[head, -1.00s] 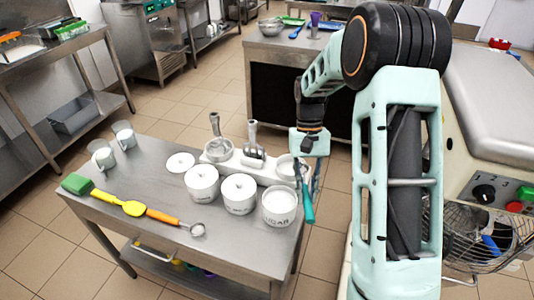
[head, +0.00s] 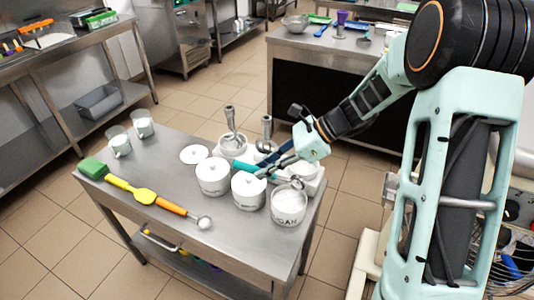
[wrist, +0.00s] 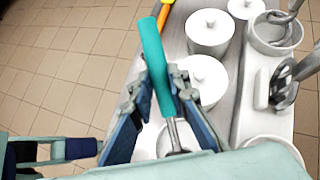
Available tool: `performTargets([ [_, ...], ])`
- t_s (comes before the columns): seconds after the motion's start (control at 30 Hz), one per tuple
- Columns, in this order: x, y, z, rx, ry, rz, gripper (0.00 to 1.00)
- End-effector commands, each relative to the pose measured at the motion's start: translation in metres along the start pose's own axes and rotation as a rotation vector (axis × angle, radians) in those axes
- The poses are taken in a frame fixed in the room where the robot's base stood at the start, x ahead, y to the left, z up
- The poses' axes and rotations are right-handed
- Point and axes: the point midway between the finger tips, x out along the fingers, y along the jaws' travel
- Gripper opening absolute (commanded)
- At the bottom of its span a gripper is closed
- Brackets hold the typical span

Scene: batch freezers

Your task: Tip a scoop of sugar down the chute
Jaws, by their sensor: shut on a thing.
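My gripper (head: 275,165) is shut on the teal handle (head: 245,168) of a metal scoop, above the row of white tubs. The handle points left in the head view. The wrist view shows the teal handle (wrist: 156,60) between the fingers, its metal shank running down behind the gripper's near edge. The scoop's round end (head: 297,183) appears over the open sugar tub (head: 289,208); I cannot tell whether it touches or holds sugar. The tub is open with white contents, at the table's right end. I cannot make out a chute.
Two lidded white tubs (head: 213,178) (head: 248,192) stand left of the sugar tub. Upright metal tools (head: 231,122) stand behind them. A spatula (head: 145,196) and an orange-handled scoop (head: 178,209) lie at the front left. Two glass cups (head: 120,143) (head: 144,125) stand at the back left.

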Motion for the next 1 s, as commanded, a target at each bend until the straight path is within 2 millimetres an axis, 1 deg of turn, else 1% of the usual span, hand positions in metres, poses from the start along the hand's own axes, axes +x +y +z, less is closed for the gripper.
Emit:
performTargets([
  [0.1, -0.004, -0.011, 0.007, 0.108, -0.050, -0.130, 0.00],
  [0.2, -0.008, -0.020, 0.010, 0.173, -0.084, -0.219, 0.00],
  [0.4, -0.015, -0.031, 0.012, 0.250, -0.126, -0.333, 0.00],
  [0.67, -0.014, -0.035, 0.009, 0.273, -0.138, -0.370, 0.00],
  [1.0, 0.002, -0.035, -0.008, 0.271, -0.138, -0.368, 0.00],
])
